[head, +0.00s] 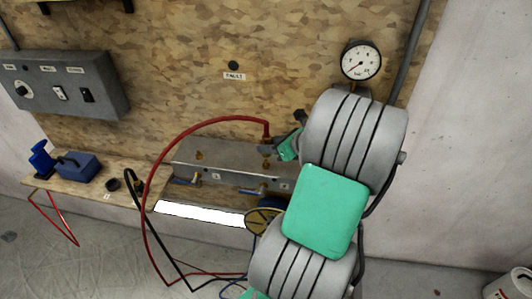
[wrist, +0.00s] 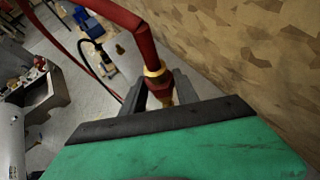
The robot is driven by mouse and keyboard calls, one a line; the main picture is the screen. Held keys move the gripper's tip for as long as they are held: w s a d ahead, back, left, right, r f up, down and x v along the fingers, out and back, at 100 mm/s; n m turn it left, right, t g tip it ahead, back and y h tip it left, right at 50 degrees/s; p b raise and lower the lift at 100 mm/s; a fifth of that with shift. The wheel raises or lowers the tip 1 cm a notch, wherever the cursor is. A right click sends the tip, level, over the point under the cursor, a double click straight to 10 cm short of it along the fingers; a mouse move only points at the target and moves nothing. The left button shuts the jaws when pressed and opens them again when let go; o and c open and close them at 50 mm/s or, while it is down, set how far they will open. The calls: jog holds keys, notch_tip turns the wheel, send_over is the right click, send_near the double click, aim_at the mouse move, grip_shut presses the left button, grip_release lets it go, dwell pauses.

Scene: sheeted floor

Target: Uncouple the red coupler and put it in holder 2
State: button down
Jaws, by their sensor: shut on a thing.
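The red coupler (wrist: 146,48), with a brass collar (wrist: 154,72), is on the end of a thick red hose (head: 190,127). In the head view, the coupler (head: 267,130) is upright over the right end of the grey metal manifold (head: 230,178). My gripper (wrist: 160,92) is shut on the coupler's lower part; it also shows in the head view (head: 268,149).
A brass fitting (head: 198,155) stands on the manifold's left part. A black hose (head: 160,245) hangs from the shelf. A blue box (head: 77,165) sits farther left. A gauge (head: 361,61) is on the wall above my arm.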

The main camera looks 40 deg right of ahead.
aim_at(268, 135)
jog(key=shift+r, duration=0.1)
jog(key=shift+r, duration=1.95)
